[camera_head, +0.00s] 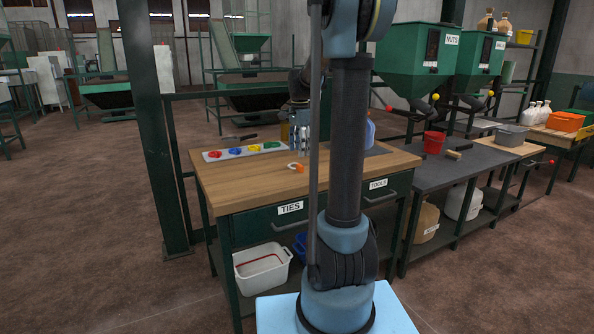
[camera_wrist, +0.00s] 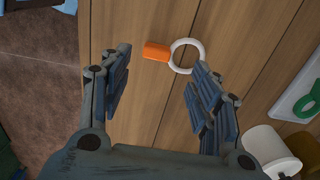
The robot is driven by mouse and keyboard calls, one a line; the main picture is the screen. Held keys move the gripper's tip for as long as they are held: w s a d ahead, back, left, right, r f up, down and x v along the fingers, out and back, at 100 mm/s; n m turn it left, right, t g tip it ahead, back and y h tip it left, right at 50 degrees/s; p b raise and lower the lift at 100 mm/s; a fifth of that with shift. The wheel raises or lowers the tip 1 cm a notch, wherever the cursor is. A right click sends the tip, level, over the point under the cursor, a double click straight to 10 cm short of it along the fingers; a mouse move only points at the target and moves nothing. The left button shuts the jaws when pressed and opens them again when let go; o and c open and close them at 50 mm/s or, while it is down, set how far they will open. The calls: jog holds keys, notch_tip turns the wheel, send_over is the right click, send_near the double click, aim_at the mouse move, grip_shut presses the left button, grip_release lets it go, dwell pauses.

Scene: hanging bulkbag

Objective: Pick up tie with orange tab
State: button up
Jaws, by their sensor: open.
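The tie with the orange tab (camera_wrist: 157,51) lies on the wooden table top; it is a white ring (camera_wrist: 186,43) with an orange tab on its left side in the wrist view. In the head view the tie (camera_head: 297,167) is near the middle of the table. My gripper (camera_wrist: 158,80) is open and empty, with its fingers spread. In the wrist view the tie shows beyond the fingertips, the ring close to the right finger's tip. In the head view my gripper (camera_head: 303,148) is above the table just behind the tie, partly hidden by my arm.
A white tray (camera_head: 210,156) with red, blue, yellow and green items lies at the table's back left. A white cylindrical object (camera_wrist: 266,148) stands near the gripper's right side in the wrist view. Bare wood (camera_head: 240,185) surrounds the tie.

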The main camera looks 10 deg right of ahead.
aim_at(300, 165)
jog(key=shift+s+f, duration=0.2)
jog(key=shift+f, duration=2.85)
jog(key=c, duration=0.7)
jog(key=shift+c, duration=0.3)
